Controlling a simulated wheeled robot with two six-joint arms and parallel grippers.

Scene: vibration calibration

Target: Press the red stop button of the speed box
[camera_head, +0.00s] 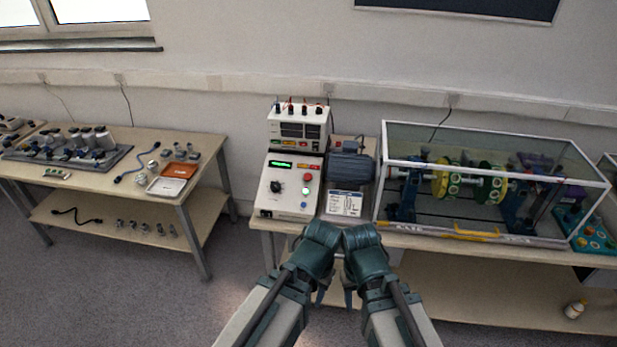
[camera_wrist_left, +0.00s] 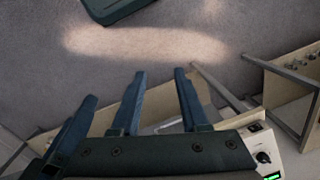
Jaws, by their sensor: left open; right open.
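The speed box (camera_head: 290,185) is a white sloped box at the left end of the middle table. Its red stop button (camera_head: 308,178) sits on the right of its face, above a green button, with a dark knob and green display to the left. Part of the box (camera_wrist_left: 262,150) shows at the lower right of the left wrist view.
A white meter unit (camera_head: 298,127) stands behind the speed box. A grey motor (camera_head: 350,165) and a label card (camera_head: 344,203) are to its right. A glass-walled rotor rig (camera_head: 480,235) fills the table's right. Another table (camera_head: 110,178) stands at left, with clear floor between.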

